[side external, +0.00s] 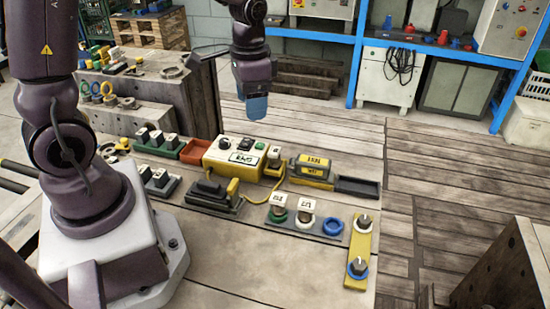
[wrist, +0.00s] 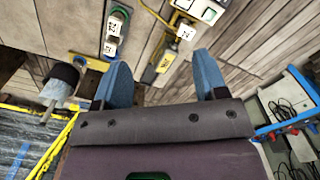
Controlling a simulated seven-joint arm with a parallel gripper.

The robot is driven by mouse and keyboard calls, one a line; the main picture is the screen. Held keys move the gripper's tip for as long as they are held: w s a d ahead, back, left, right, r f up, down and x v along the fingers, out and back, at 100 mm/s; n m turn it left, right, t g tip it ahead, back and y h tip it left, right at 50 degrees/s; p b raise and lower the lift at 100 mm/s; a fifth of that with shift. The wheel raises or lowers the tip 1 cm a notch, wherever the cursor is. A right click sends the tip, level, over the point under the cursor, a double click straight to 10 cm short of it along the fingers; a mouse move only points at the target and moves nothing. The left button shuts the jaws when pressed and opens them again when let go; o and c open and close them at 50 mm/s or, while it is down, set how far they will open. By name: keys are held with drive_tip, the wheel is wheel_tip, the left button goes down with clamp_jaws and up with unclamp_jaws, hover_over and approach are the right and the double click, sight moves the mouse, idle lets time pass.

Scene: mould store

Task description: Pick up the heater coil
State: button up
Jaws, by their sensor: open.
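My gripper (side external: 256,108) hangs in the air behind and above the yellow control box (side external: 235,157). In the wrist view, its two blue fingers (wrist: 162,78) stand apart with nothing held between them. I cannot tell for certain which object is the heater coil. Two upright labelled pieces stand on a grey plate, one in a green ring (side external: 277,208) and one in a white ring (side external: 305,215). A blue ring (side external: 332,227) beside them is empty. A small white-topped piece (side external: 274,156) stands right of the control box, near a yellow cable.
A yellow-and-black block (side external: 311,169) and a dark tray (side external: 357,187) lie right of the control box. A yellow strip with two knobs (side external: 358,250) is at the bench's front right. A red tray (side external: 197,151) is left of the box. A tall wooden block (side external: 195,95) stands near my gripper.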

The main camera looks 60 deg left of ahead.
sight(275, 150)
drive_tip(key=w+a+f+m, duration=0.4)
drive_tip(key=w+f+m, duration=0.3)
drive_tip(key=f, duration=1.2)
drive_tip(key=shift+d+f, duration=0.2)
drive_tip(key=shift+d, duration=0.15)
drive_tip(key=c, duration=1.1)
drive_tip(key=shift+c, duration=0.2)
drive_tip(key=shift+r, duration=0.15)
